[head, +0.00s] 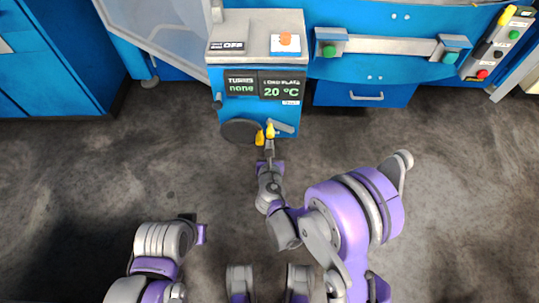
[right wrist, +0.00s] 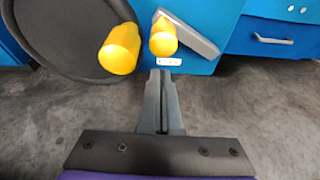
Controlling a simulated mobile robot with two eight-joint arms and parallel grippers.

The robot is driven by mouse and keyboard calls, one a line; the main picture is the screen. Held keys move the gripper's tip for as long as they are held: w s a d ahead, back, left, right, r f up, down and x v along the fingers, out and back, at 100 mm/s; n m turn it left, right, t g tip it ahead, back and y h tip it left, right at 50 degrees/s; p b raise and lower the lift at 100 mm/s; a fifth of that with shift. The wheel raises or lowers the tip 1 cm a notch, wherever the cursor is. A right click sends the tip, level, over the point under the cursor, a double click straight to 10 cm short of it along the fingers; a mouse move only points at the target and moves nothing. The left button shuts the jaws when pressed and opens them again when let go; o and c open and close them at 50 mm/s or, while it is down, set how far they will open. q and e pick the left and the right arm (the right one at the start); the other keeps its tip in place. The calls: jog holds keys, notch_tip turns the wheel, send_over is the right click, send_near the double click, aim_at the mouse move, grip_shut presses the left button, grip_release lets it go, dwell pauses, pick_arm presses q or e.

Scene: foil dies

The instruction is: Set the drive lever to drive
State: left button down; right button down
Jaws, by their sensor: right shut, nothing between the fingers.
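A grey lever bar (head: 284,127) with a yellow knob (head: 270,130) sits low on the front of the blue machine. In the right wrist view the bar (right wrist: 192,36) slants from the knob (right wrist: 163,38) down to the right, above a small white label (right wrist: 168,61) too blurred to read. My right gripper (head: 269,148) is shut and empty; in the right wrist view its fingertips (right wrist: 160,73) appear just below this knob, and contact cannot be told. My left arm is at the lower left; its gripper (head: 188,217) is barely visible.
Left of the lever is a dark round handwheel (head: 238,131) with its own yellow handle (head: 260,137), close beside the lever knob. Above are a display (head: 262,86) reading "none" and "20 °C", an OFF panel (head: 229,45) and an orange button (head: 285,39). The floor in front is clear.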

notch_tip(320, 180, up, 2)
jog(key=shift+r, duration=0.15)
jog(key=shift+d+r+m+y, duration=0.2)
jog(key=shift+r+m+y, duration=0.1)
jog(key=shift+m, duration=0.1)
dwell(0.5)
jog(key=shift+d+r+m+t+y+b, duration=0.2)
jog(key=shift+d+r+m+y+b, duration=0.3)
jog(key=shift+d+r+m+y, duration=0.75)
jog(key=shift+d+r+m+t+y+b, duration=0.2)
jog(key=shift+d+r+m+y+b, duration=0.25)
jog(key=shift+m, duration=1.5)
jog(key=shift+d+r, duration=0.15)
jog(key=shift+r, duration=0.05)
jog(key=shift+d+r+m+t+y+b, duration=0.2)
jog(key=shift+d+m+b, duration=0.2)
jog(key=shift+m, duration=0.15)
jog(key=shift+d+r+m+t+y+b, duration=0.1)
jog(key=shift+d+m+y+b, duration=0.1)
jog(key=shift+d+m+b, duration=0.25)
jog(key=shift+a, duration=0.1)
